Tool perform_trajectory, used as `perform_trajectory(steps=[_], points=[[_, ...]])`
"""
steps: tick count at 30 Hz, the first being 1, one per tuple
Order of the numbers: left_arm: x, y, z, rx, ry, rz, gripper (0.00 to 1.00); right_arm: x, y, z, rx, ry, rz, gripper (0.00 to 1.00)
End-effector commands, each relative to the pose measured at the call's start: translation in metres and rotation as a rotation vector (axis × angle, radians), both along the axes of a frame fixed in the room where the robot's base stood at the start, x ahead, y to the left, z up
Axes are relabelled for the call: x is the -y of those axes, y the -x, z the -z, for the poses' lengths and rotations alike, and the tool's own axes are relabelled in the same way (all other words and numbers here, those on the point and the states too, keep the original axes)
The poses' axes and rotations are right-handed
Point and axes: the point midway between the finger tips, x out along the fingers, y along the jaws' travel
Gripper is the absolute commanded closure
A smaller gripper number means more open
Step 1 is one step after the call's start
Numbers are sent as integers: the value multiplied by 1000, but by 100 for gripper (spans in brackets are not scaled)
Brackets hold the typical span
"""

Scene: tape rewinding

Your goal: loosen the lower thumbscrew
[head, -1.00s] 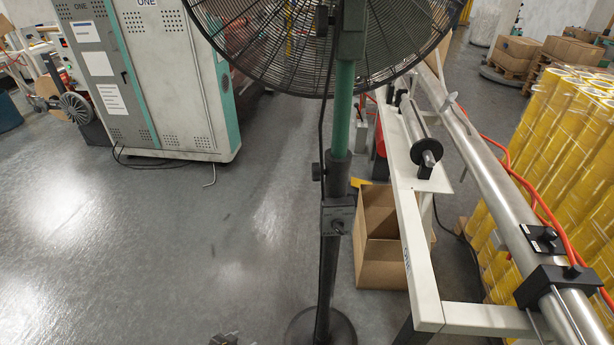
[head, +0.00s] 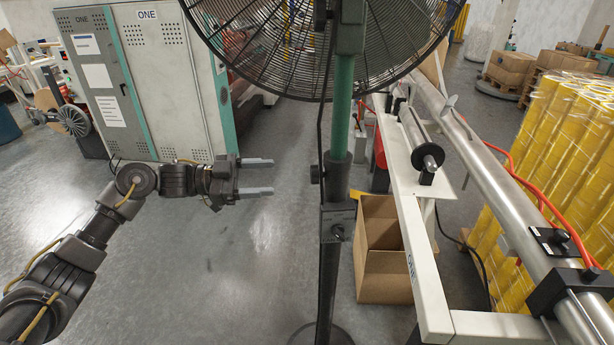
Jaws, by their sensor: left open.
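A fan stand's upright pole (head: 343,120) stands in the middle of the head view, green above and black below. A black thumbscrew (head: 315,173) sticks out on the left of the black collar where the green part enters. Another dark knob (head: 320,14) sits higher, beside the bracket under the fan. My left gripper (head: 271,176) is open and empty, left of the pole at about the lower thumbscrew's height in the picture. Its two grey fingers point right, one above the other, with a clear gap to the thumbscrew. My right gripper is not in view.
A black box with a small knob (head: 338,232) is fixed on the pole below the thumbscrew. The fan's wire cage (head: 270,50) hangs above. A white machine frame (head: 425,270) and a cardboard box (head: 385,275) stand to the right. The floor at left is open.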

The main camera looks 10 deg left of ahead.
Motion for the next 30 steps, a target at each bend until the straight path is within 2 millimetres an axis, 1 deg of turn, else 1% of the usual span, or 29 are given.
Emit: perform_trajectory(steps=[5,9,14,16,18,22,30], points=[[28,-5,0,2,3,2,40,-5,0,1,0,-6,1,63],[54,-11,1,2,4,0,40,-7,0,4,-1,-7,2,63],[79,-17,1,1,2,-1,40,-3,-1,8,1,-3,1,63],[87,-19,1,1,2,-1,40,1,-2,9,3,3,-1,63],[93,-20,0,2,3,-2,40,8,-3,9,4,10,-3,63],[99,-22,0,1,2,-4,40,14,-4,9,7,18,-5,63],[100,-22,0,0,1,-4,40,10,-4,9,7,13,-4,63]])
